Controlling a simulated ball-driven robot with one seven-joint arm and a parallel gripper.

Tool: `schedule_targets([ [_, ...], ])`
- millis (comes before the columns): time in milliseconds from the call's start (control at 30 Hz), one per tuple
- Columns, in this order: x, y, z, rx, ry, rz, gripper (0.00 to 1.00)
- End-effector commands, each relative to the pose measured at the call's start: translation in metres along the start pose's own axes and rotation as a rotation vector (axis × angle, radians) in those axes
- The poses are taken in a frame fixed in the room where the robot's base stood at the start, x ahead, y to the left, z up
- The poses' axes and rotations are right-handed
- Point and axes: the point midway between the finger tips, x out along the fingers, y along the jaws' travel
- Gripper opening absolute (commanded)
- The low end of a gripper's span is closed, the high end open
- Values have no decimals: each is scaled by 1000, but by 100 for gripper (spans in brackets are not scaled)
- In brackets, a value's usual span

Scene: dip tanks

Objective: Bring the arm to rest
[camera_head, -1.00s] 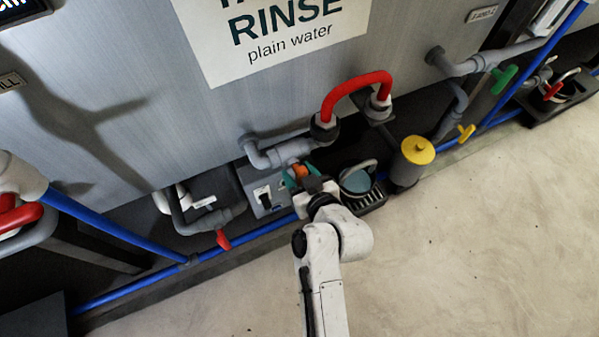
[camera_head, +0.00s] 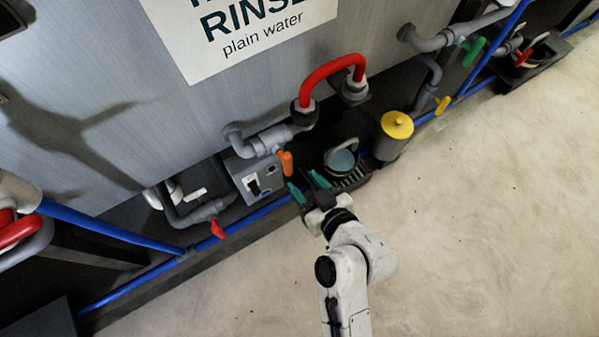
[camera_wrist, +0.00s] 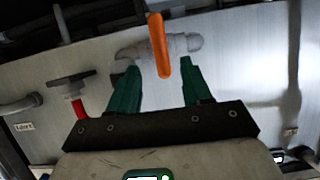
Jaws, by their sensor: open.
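My gripper (camera_head: 306,188) is open and empty, its two green fingers apart, in front of the tank at the end of my white arm. The orange valve handle (camera_head: 286,163) is just beyond the fingers and hangs from a grey pipe fitting. In the wrist view the orange handle (camera_wrist: 159,46) appears between and above the green fingertips (camera_wrist: 160,85), clear of both. No object is between the fingers.
The grey tank wall carries a "RINSE plain water" sign (camera_head: 240,35). Near the gripper are a grey switch box (camera_head: 256,180), a red hose (camera_head: 330,75), a yellow-capped canister (camera_head: 397,125) and a blue pipe (camera_head: 262,212). Open concrete floor (camera_head: 480,220) lies at the right.

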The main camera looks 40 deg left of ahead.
Motion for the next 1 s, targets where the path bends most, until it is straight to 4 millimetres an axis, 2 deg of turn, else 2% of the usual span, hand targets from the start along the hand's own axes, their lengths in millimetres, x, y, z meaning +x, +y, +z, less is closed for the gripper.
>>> schedule_targets([
  [667,-4,3,2,4,-8,5,49],
  [767,-24,20,19,36,-72,40,49],
  [833,-49,38,39,82,-151,85,49],
  [967,-116,70,86,219,-341,204,49],
  [1000,-138,77,101,271,-399,246,49],
])
